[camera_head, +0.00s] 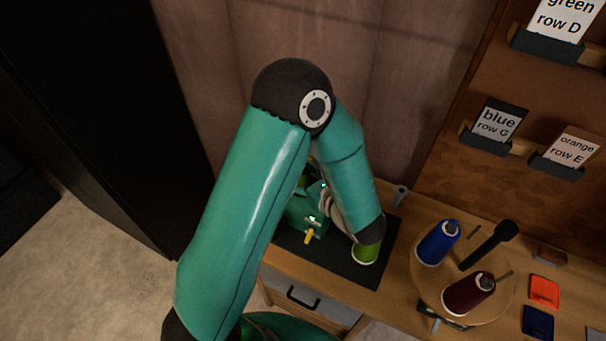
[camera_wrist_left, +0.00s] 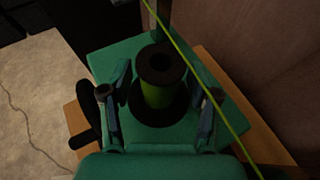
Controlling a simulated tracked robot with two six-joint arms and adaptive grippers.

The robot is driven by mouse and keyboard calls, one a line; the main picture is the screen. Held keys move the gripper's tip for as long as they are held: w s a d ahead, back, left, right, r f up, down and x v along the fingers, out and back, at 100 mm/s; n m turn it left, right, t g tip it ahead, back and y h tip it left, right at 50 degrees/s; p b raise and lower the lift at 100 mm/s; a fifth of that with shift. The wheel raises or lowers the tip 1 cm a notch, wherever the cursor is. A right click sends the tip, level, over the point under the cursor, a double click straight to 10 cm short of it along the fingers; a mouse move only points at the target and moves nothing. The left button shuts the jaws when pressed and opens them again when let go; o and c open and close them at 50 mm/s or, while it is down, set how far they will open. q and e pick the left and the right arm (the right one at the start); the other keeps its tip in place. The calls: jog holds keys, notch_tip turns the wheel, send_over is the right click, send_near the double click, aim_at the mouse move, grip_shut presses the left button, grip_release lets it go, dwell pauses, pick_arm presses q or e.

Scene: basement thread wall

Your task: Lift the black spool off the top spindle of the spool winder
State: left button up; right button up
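The black spool (camera_wrist_left: 160,62) stands upright on the teal winder (camera_wrist_left: 115,60) in the left wrist view, with green thread wound below its black top and a dark disc under it. My left gripper (camera_wrist_left: 164,100) is open, one finger to each side of the spool, with gaps visible between fingers and spool. I cannot tell how far down the fingers reach. In the head view part of the winder (camera_head: 305,215) shows behind my left arm, which hides the spool and the gripper. My right gripper is in neither view.
A green thread (camera_wrist_left: 205,85) crosses the wrist view diagonally, right of the spool. In the head view a lime cone (camera_head: 366,252) stands on the dark mat (camera_head: 345,268). A round wooden stand (camera_head: 428,288) holds blue and dark red cones. A labelled board (camera_head: 470,85) rises behind right.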

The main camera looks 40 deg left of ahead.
pick_arm(q)
jog(key=c, duration=0.7)
jog(key=shift+r, duration=0.1)
notch_tip(320, 180, up, 20)
jog(key=shift+f, duration=0.1)
